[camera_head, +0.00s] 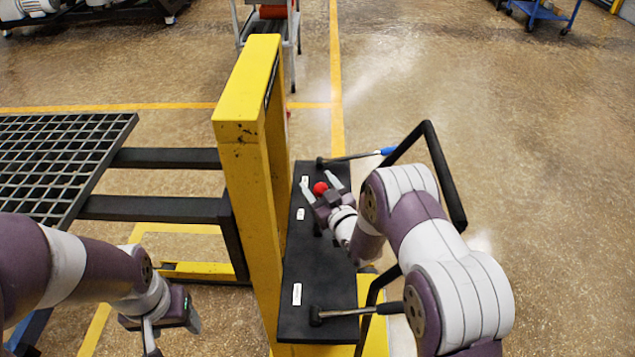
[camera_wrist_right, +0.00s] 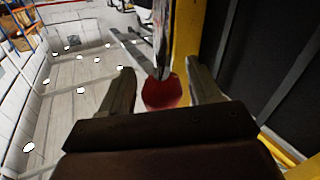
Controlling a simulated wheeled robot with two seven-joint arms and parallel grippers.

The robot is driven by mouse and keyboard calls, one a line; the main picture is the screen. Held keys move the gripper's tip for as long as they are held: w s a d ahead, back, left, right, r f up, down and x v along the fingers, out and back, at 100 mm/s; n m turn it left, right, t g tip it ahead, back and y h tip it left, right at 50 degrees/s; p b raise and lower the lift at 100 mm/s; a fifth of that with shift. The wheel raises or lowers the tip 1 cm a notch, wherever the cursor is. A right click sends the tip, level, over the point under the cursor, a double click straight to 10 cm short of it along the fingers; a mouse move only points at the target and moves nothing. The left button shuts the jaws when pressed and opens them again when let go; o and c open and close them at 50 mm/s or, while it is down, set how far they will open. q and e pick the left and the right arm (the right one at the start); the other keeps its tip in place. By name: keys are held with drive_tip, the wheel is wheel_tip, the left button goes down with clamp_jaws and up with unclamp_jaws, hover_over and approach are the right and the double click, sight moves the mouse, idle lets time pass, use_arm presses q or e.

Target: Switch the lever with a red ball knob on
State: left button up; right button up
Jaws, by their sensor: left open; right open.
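The red ball knob (camera_head: 320,188) shows above the black panel (camera_head: 300,265) of the yellow-framed machine. My right gripper (camera_head: 320,186) is at the knob, with its fingers spread to either side of it. In the right wrist view the red knob (camera_wrist_right: 162,92) sits between the two open fingers (camera_wrist_right: 165,88), and its metal lever rod (camera_wrist_right: 162,40) runs up from it in the picture. I cannot tell whether a finger touches the knob. My left gripper (camera_head: 172,325) is open and empty at the lower left, away from the panel.
A lever with a blue grip (camera_head: 386,151) is at the panel's far end, and another lever (camera_head: 350,312) is at its near end. A yellow post (camera_head: 250,150) stands left of the panel. A black rail (camera_head: 445,175) is at the right. A metal grate (camera_head: 60,150) lies left.

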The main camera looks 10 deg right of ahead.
drive_tip(key=shift+w+a, duration=0.15)
drive_tip(key=shift+w, duration=0.15)
drive_tip(key=shift+c, duration=0.6)
clamp_jaws()
drive_tip(key=shift+d+f+b, duration=0.25)
drive_tip(key=shift+b, duration=0.1)
drive_tip(key=shift+m+t, duration=0.3)
drive_tip(key=shift+m, duration=0.4)
drive_tip(key=d+b, duration=0.2)
drive_tip(key=d, duration=0.1)
drive_tip(key=s+d+b, duration=0.1)
drive_tip(key=d, duration=0.1)
drive_tip(key=shift+s+d+f, duration=0.1)
drive_tip(key=shift+f, duration=0.25)
drive_tip(key=shift+o, duration=0.6)
unclamp_jaws()
drive_tip(key=shift+d, duration=0.1)
drive_tip(key=shift+s+d, duration=0.1)
